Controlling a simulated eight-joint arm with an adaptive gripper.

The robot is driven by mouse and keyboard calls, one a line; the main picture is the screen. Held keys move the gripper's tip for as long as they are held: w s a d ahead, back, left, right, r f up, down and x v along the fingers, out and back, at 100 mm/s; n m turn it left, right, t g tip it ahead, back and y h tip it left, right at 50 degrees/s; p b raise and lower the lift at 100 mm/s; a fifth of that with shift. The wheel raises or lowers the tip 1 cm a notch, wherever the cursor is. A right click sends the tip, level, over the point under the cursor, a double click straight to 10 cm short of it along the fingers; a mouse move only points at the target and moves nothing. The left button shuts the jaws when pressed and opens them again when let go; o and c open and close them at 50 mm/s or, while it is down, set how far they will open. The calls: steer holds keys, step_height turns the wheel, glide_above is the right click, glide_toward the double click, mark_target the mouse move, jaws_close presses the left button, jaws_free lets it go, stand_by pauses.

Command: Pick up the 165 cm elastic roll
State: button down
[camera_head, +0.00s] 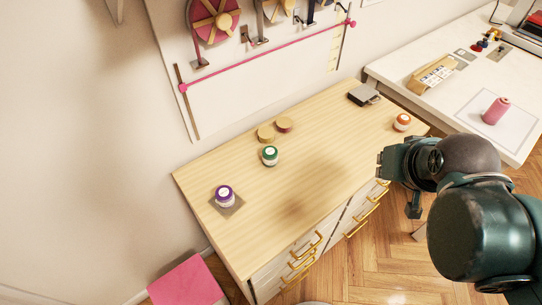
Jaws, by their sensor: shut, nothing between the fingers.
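Three small rolls with white labelled tops stand on the wooden cabinet top (320,160). The purple roll (224,196) is at the left front on a grey square. The green roll (270,156) is near the middle. The orange roll (403,121) is at the right end. The label writing is too small to read, so I cannot tell which roll is 165 cm. My gripper (390,162) is at the cabinet's right front edge, in front of the orange roll in the picture and apart from all rolls. It is shut and empty; its fingertips are hard to make out.
A dark grey box-like object (363,95) is at the back right. Pegboard rods and reels hang on the wall. A white table (440,105) with a pink spool (496,110) stands at right. The cabinet's middle is clear.

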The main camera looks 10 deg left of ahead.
steer(key=c, duration=3.2)
jaws_free()
steer(key=o, duration=1.5)
steer(key=n+g+h+p, duration=0.2)
steer(key=n+g+p, duration=0.5)
steer(key=n+p, duration=0.9)
glide_above(266, 151)
steer(key=b, duration=0.2)
steer(key=shift+n, duration=0.8)
steer(key=f, duration=0.7)
steer(key=shift+w+d, duration=0.15)
steer(key=shift+d, duration=0.25)
steer(key=shift+a+f+n+p, duration=0.3)
steer(key=shift+a+f+p, duration=0.05)
steer(key=shift+a+f, duration=0.1)
